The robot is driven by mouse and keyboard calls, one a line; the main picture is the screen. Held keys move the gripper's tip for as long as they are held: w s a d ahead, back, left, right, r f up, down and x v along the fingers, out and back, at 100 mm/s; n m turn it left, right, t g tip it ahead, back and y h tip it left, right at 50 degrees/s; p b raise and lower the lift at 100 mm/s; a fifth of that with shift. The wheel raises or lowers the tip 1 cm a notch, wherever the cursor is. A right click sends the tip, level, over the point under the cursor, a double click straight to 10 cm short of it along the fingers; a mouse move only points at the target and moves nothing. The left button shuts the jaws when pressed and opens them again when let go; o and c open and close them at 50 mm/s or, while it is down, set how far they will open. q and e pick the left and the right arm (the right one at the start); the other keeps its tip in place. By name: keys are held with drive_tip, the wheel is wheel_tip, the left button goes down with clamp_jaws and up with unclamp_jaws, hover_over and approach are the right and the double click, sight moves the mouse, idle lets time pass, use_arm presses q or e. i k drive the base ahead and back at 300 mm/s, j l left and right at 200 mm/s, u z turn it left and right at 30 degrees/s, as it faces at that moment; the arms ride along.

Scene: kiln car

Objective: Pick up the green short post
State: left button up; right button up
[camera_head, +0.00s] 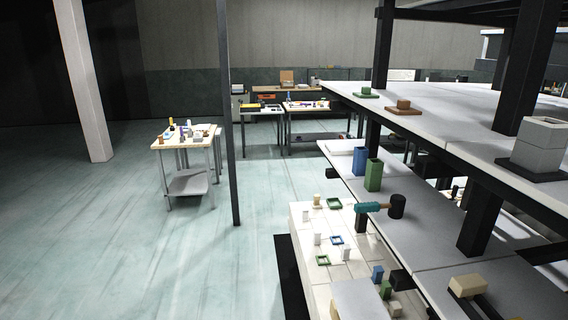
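A small green block, which looks like the green short post (385,290), stands low on the white tiled deck at the bottom right. A blue short post (377,273) stands right behind it. A taller green post (373,175) stands on the middle shelf beside a tall blue post (360,160). Neither of my grippers shows in this view.
The white deck (305,232) also holds green and blue square frames and small white pieces. Above it, the middle shelf (425,232) carries a teal-handled mallet (368,207). A dark pole (228,120) and a small table (168,142) stand left; the floor between is clear.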

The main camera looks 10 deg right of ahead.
sight(375, 168)
drive_tip(key=i, duration=1.05)
drive_tip(key=i+j, duration=0.15)
drive_tip(key=i, duration=0.95)
drive_tip(key=i+z, duration=0.45)
drive_tip(key=i+j+z, duration=0.2)
drive_tip(key=z, duration=0.25)
drive_tip(key=i+j+z, duration=0.35)
drive_tip(key=z, duration=0.15)
drive_tip(key=i+j+z, duration=0.55)
drive_tip(key=j+z, duration=0.35)
drive_tip(key=i+j+z, duration=0.2)
drive_tip(key=j, duration=0.15)
drive_tip(key=i+j+z, duration=0.2)
drive_tip(key=j, duration=0.15)
drive_tip(key=j+z, duration=0.2)
drive_tip(key=j, duration=0.15)
drive_tip(key=i+j+z, duration=0.2)
drive_tip(key=j, duration=0.2)
drive_tip(key=k, duration=0.1)
